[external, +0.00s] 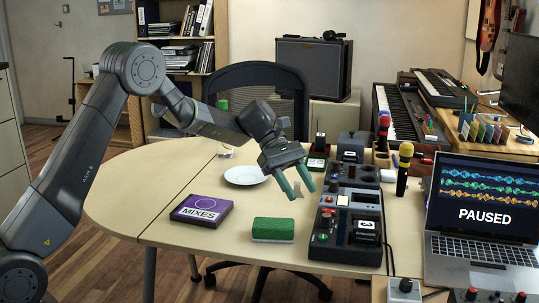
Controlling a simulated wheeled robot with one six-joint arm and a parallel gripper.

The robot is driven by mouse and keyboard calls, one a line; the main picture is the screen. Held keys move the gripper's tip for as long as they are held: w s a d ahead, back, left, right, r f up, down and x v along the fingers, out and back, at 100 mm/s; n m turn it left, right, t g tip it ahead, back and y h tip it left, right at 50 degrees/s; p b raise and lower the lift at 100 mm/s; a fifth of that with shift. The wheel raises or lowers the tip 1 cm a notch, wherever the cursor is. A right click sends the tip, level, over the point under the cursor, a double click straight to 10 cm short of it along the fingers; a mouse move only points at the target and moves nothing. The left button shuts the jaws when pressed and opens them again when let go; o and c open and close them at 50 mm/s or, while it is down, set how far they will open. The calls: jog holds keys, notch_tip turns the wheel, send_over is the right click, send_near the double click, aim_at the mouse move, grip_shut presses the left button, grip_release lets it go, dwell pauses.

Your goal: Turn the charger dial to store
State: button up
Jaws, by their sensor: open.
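My gripper (300,188) is open, with its two green fingers pointing down over the table, just left of a dark equipment unit (347,210). Nothing shows between the fingers. The unit has small knobs and buttons, and a dark block marked 3 (366,231) sits at its front right. A grey box with a round knob (405,285) stands at the front right edge of the picture, away from the gripper. I cannot tell which of these is the charger dial. No dial lettering is readable.
A purple MIXES box (202,209), a green sponge-like block (273,229) and a white plate (244,175) lie on the table left of the unit. A yellow microphone (404,168) stands upright at right, near an open laptop (482,210). The table's left side is clear.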

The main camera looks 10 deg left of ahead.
aim_at(326, 215)
jog(key=w+a+f+n+h+b, duration=0.2)
jog(key=w+a+f+h+b, duration=0.15)
jog(key=w, duration=0.25)
jog(key=shift+h, duration=0.25)
jog(key=x, duration=1.3)
jog(key=shift+r+b, duration=0.2)
jog(key=shift+b, duration=0.2)
jog(key=shift+c, duration=0.3)
jog(key=c, duration=0.9)
